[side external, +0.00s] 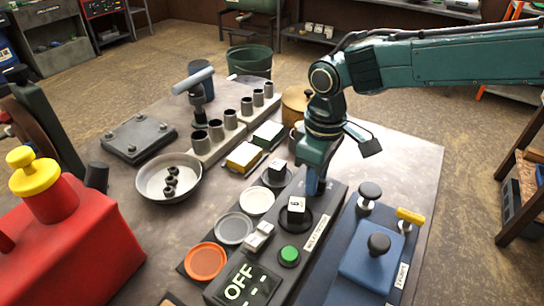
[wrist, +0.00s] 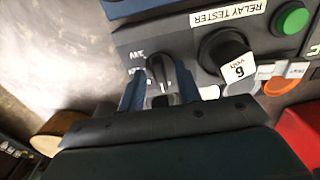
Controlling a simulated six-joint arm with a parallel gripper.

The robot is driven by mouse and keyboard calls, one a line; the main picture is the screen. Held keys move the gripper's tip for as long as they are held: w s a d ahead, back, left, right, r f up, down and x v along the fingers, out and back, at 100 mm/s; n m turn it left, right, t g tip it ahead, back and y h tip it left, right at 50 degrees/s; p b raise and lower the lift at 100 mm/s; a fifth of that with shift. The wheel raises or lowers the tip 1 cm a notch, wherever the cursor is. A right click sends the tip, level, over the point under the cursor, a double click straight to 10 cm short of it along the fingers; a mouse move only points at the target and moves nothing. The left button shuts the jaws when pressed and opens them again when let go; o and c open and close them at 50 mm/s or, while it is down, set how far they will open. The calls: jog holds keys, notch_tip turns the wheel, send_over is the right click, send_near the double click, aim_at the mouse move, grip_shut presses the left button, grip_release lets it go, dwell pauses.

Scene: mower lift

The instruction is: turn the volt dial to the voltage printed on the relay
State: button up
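The relay (side external: 296,206) is a dark block with a white face, seated in a round black socket on the relay tester. In the wrist view the relay (wrist: 238,68) reads "6 volt". The volt dial (wrist: 162,72) is a black knob on the tester's panel, with small white marks beside it, too blurred to read fully. My gripper (wrist: 161,92) points down over the dial, one blue finger on each side of it. The fingers look spread, and contact cannot be made out. In the side view my gripper (side external: 314,187) hides the dial.
The tester has a green button (side external: 289,254), a small rocker-like part (side external: 259,236) and a display (side external: 243,284) reading "OFF" and dashes. A blue unit with black knobs (side external: 371,255) stands right of it. Round grey, white and orange discs (side external: 206,262) lie to the left.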

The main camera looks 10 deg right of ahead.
grip_shut()
jog(key=shift+m, duration=0.3)
jog(key=m, duration=0.3)
jog(key=shift+m, duration=2.6)
grip_release()
jog(key=shift+r, duration=0.1)
